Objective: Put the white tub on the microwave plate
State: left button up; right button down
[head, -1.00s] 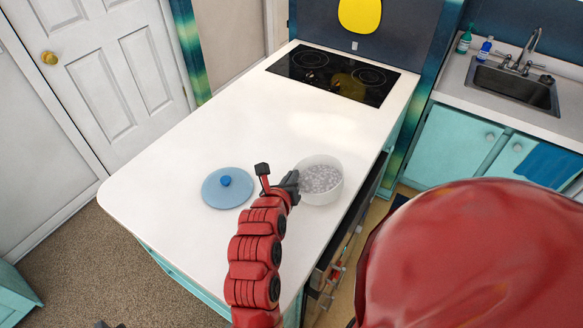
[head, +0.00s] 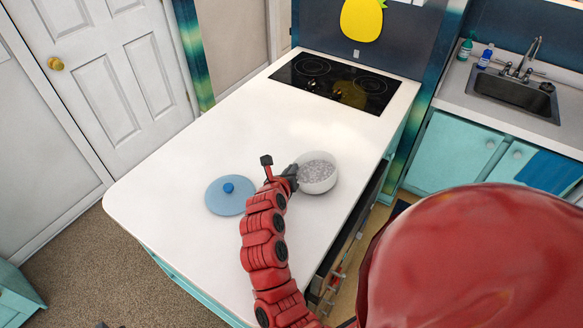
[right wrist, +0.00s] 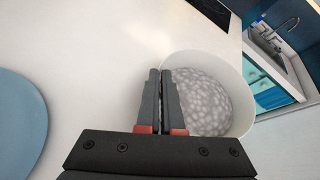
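The white tub (head: 318,187) is round and open, with a speckled grey inside. It is at the right side of the white counter (head: 200,150). My right gripper (head: 291,175) is at its left wall. In the right wrist view the two fingers (right wrist: 161,85) are nearly together, with the near-left wall of the tub (right wrist: 228,66) pinched between them. The tub looks upright and seems slightly off the counter, but its underside is hidden. A small dark tip at the head view's bottom left edge seems to be my left gripper (head: 103,325). No microwave plate is in view.
A blue lid with a knob (head: 227,197) lies left of the gripper. A black cooktop (head: 335,85) is at the counter's far end. A sink (head: 513,97) stands at right, beyond a gap. The counter's middle is clear.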

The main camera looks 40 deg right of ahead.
jog(key=shift+f, duration=0.1)
jog(key=c, duration=1.5)
grip_release()
jog(key=o, duration=0.5)
